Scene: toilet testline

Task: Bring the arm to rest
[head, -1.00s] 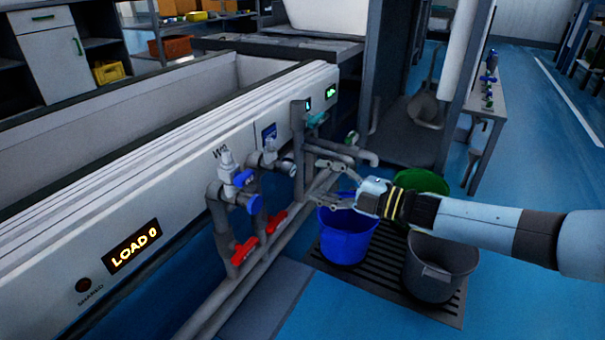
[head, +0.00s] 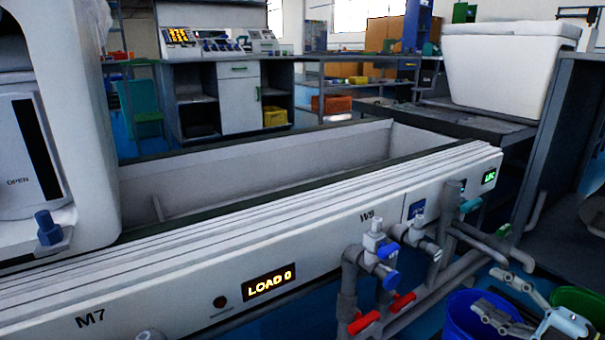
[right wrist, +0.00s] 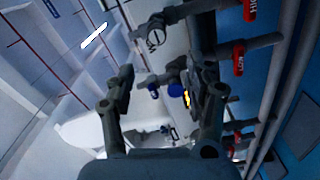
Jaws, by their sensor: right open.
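My right gripper (head: 506,296) shows at the lower right of the head view, in front of a blue bucket. In the right wrist view the gripper (right wrist: 165,88) has its two fingers spread apart with nothing between them. Beyond the fingers lie grey pipes, blue fittings (right wrist: 176,90) and red valve handles (right wrist: 238,58). My left gripper is not in either view.
A long white trough panel (head: 330,235) with a "LOAD 0" display (head: 269,283) runs across the front. Pipes with red handles (head: 364,323) stand before it. A blue bucket (head: 468,318) and a green bucket (head: 580,299) are at the lower right.

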